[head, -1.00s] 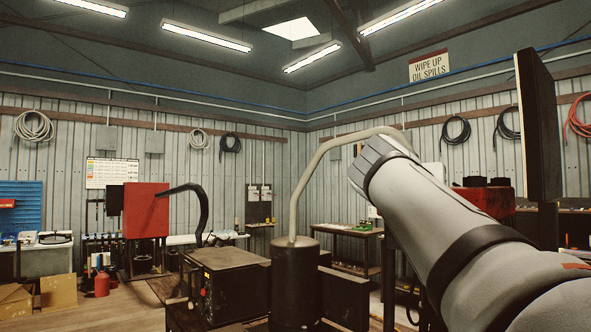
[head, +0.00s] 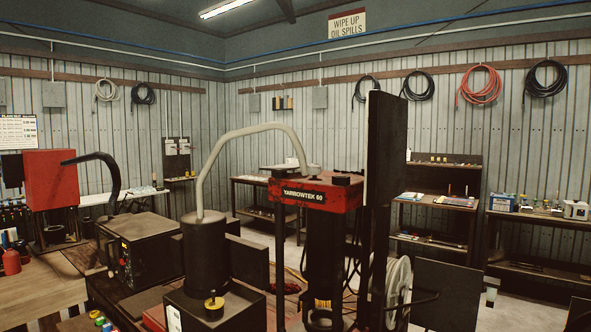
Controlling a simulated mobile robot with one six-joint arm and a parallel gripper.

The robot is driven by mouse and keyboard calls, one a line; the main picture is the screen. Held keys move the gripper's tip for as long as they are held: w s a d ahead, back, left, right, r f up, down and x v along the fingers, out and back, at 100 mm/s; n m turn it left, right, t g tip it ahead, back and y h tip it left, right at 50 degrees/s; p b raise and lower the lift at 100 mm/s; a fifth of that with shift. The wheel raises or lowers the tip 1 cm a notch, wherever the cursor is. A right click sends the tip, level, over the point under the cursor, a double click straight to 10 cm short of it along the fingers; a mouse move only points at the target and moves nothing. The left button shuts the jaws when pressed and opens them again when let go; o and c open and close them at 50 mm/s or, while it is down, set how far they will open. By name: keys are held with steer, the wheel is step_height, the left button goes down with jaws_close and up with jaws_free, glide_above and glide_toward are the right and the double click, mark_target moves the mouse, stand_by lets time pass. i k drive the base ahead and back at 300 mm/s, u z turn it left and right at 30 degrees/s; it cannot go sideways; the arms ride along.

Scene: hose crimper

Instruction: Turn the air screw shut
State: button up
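A small yellow and black knob (head: 214,306) sits low at the front of the dark cylindrical tank (head: 205,248); it may be the air screw, but I cannot tell its setting from here. A pale hose (head: 235,135) arches from the top of the tank to the red press head (head: 312,192) marked "YARROWTEK 60". My gripper is not in view in the head picture, and nothing is seen touching the knob.
A dark box with controls (head: 140,250) stands left of the tank. A tall dark panel (head: 384,185) rises right of the press, beside a pale hose reel (head: 397,285).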

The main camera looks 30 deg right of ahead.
mark_target(314, 171)
steer(key=z, duration=0.05)
steer(key=k, duration=0.2)
steer(key=z, duration=3.35)
steer(key=k, duration=1.6)
steer(key=u, duration=1.2)
steer(key=i, duration=1)
